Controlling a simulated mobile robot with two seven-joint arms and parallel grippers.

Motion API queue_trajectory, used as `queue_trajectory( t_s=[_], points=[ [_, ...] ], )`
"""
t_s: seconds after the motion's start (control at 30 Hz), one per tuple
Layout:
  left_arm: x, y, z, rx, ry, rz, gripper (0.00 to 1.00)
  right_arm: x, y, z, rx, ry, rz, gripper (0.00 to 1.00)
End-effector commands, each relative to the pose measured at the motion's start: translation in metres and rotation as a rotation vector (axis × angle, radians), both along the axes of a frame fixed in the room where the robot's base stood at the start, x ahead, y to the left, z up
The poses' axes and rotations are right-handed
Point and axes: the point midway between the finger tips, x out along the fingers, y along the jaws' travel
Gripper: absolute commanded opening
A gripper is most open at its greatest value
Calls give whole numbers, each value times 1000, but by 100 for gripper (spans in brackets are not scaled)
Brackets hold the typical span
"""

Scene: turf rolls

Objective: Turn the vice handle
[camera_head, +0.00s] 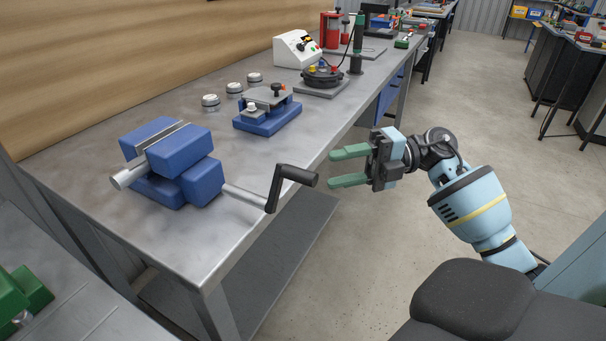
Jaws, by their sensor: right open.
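A blue vice (187,157) stands on the near part of the grey metal workbench. Its handle (277,188) is a dark crank on a light shaft that sticks out to the right past the bench's front edge, with a black grip at its upper end. My right gripper (332,168) has green fingers. It is open and empty, its fingers pointing left, to the right of the crank grip and apart from it. My left gripper is not in view.
A smaller blue fixture (267,116), several silver discs (211,100), a white box with controls (296,49) and a round black device (322,76) stand farther along the workbench (90,172). Green parts (22,292) show at lower left. The floor right of the bench is clear.

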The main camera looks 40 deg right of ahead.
Motion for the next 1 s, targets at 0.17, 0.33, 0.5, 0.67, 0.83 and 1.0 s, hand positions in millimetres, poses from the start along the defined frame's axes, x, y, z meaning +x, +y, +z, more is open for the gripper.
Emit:
queue_trajectory(
  t_s=[0.17,0.33,0.5,0.67,0.83,1.0],
  points=[
    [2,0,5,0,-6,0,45,7,18,2,4,-4,3,45],
    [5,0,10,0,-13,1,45,17,43,2,5,-4,3,45],
    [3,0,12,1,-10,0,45,25,61,1,4,-4,1,45],
    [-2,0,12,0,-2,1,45,29,70,-1,2,-2,1,45],
    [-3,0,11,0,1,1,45,29,71,-1,3,-1,0,45],
    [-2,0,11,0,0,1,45,29,71,-1,2,-1,0,37]
  ],
)
